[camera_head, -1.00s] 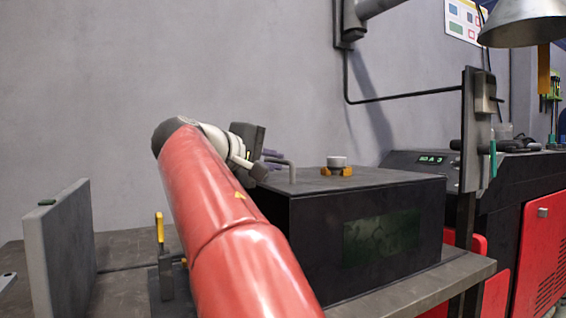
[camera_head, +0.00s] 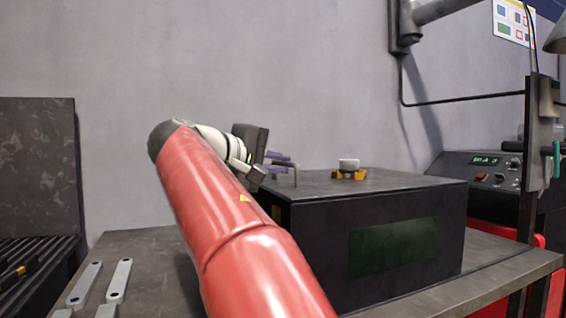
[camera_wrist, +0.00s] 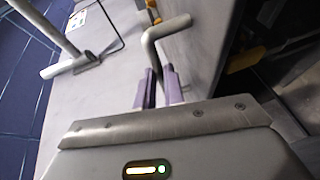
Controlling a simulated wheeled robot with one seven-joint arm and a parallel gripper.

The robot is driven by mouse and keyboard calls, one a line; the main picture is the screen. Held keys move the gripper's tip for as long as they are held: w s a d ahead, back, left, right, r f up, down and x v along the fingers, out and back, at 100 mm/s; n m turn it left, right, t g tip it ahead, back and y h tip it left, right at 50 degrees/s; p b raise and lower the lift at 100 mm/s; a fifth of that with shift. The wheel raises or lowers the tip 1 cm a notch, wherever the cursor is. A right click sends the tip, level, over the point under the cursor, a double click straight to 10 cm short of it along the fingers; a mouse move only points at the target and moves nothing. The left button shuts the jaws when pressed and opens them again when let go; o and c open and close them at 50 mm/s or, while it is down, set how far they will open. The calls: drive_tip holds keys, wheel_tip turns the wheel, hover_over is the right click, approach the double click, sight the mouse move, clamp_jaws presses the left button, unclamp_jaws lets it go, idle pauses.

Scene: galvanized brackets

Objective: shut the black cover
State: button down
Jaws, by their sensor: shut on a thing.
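The black cover (camera_head: 425,182) is the dark flat top of a black box with a dark green window (camera_head: 393,247) in its front. It looks level in the head view; I cannot tell whether a gap is left under it. A bent grey rod handle (camera_head: 297,177) stands at its left end. My gripper (camera_head: 281,162) is at this handle, reaching in from the left. In the wrist view its purple fingers (camera_wrist: 158,88) are shut on the handle (camera_wrist: 153,55), one on each side.
Pale flat brackets (camera_head: 119,282) lie on the bench at left, beside a dark ribbed rack. A machine with a control panel (camera_head: 486,172) and a dark post (camera_head: 533,150) stand at right.

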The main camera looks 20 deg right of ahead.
drive_tip(key=shift+a, duration=0.45)
drive_tip(key=c, duration=1.5)
unclamp_jaws()
drive_tip(key=v, duration=0.7)
drive_tip(key=shift+s+a, duration=0.2)
drive_tip(key=shift+a, duration=0.1)
